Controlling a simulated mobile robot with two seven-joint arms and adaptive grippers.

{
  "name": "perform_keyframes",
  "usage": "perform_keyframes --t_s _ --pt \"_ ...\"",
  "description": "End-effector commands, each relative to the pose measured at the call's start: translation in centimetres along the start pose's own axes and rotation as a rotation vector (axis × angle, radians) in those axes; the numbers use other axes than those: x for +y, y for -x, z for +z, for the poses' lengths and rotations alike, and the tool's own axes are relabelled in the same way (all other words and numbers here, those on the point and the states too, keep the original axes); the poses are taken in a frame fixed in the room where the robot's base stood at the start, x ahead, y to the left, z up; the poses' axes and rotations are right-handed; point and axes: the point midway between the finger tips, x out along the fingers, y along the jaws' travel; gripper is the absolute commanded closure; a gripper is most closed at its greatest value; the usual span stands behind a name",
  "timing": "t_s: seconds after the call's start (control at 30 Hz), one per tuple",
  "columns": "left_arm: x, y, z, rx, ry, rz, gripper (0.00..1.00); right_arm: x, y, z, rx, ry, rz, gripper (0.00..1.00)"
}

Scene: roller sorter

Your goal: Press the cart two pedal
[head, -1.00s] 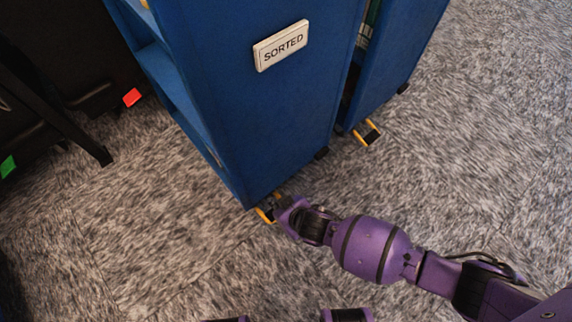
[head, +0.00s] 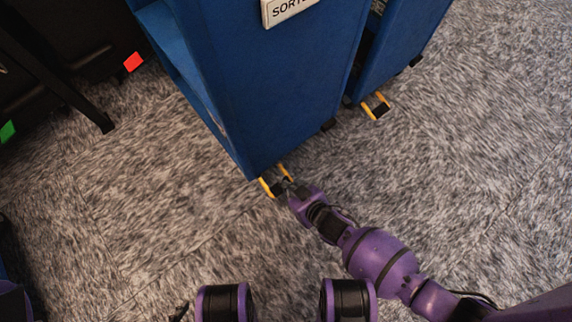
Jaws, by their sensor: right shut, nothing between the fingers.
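A blue cart (head: 265,90) with a partly cropped sign reading "SORT…" (head: 287,9) stands in the upper middle. A yellow-framed pedal (head: 266,187) sticks out at its near bottom corner, low to the floor. A second blue cart (head: 405,50) stands behind it to the right, with its own yellow-framed pedal (head: 377,107). No number shows on either cart. My right gripper (head: 286,188) is shut and empty at the nearer cart's pedal, partly covering its right side. I cannot tell whether it touches. My left gripper is out of view.
Grey carpet (head: 150,215) is clear left of the nearer cart and at the right. A dark structure with a black leg (head: 80,135) stands at the left, with a red marker (head: 133,62) and a green marker (head: 7,131).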

Motion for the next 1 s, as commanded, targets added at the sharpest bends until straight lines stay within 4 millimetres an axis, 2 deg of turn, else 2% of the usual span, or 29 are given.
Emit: perform_keyframes --t_s 0.73,0.87,1.0 --pt "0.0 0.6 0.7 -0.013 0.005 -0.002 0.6 -0.1 0.0 0.5 -0.003 -0.002 -0.001 1.0" --pt "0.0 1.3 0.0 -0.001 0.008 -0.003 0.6 -0.1 0.8 -0.1 -0.002 -0.002 0.0 1.0" --pt "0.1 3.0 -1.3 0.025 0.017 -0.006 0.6 0.0 2.6 -1.4 0.0 -0.002 0.002 1.0"
